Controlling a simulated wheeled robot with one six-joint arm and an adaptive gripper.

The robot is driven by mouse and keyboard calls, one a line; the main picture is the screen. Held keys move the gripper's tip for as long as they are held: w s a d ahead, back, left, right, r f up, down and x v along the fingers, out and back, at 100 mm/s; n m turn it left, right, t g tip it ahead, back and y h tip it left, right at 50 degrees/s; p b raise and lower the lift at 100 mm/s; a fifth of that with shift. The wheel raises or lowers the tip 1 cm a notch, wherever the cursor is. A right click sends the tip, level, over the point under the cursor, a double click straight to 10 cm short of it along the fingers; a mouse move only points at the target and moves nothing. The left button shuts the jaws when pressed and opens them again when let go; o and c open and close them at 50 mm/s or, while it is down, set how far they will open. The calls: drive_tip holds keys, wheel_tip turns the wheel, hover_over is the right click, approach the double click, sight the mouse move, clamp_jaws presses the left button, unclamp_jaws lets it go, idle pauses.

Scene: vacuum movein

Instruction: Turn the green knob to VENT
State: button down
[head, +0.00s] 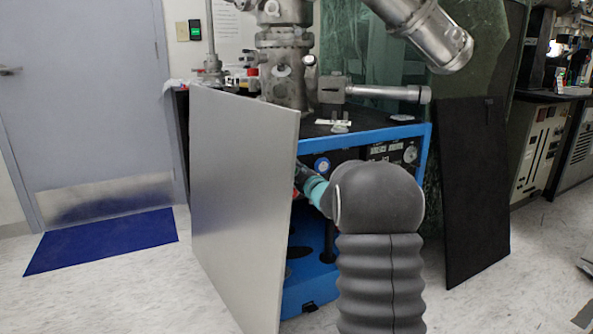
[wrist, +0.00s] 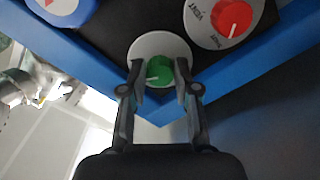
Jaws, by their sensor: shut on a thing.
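The green knob (wrist: 159,71) shows in the wrist view on a pale round dial plate (wrist: 146,43) near the corner of a black panel. A white pointer line on the knob points to the left. My gripper (wrist: 160,68) is shut on the green knob, one finger on each side. The plate's lettering cannot be read here. In the head view my arm and the grey panel hide the knob and my gripper's fingertips.
A red knob (wrist: 234,17) on a dial marked VENT sits to the upper right, close to my fingers. A blue-rimmed dial (wrist: 66,8) is at the upper left. In the head view a grey panel (head: 240,200) stands left of the blue-framed cabinet (head: 425,140); a black panel (head: 475,190) leans right.

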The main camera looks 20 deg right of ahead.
drive_tip(key=shift+f+m+p, duration=0.1)
drive_tip(key=shift+m+p, duration=0.45)
drive_tip(key=shift+m, duration=0.95)
drive_tip(key=c, duration=0.8)
unclamp_jaws()
drive_tip(key=shift+c, duration=0.2)
drive_tip(key=s, duration=1.2)
drive_tip(key=shift+d, duration=0.2)
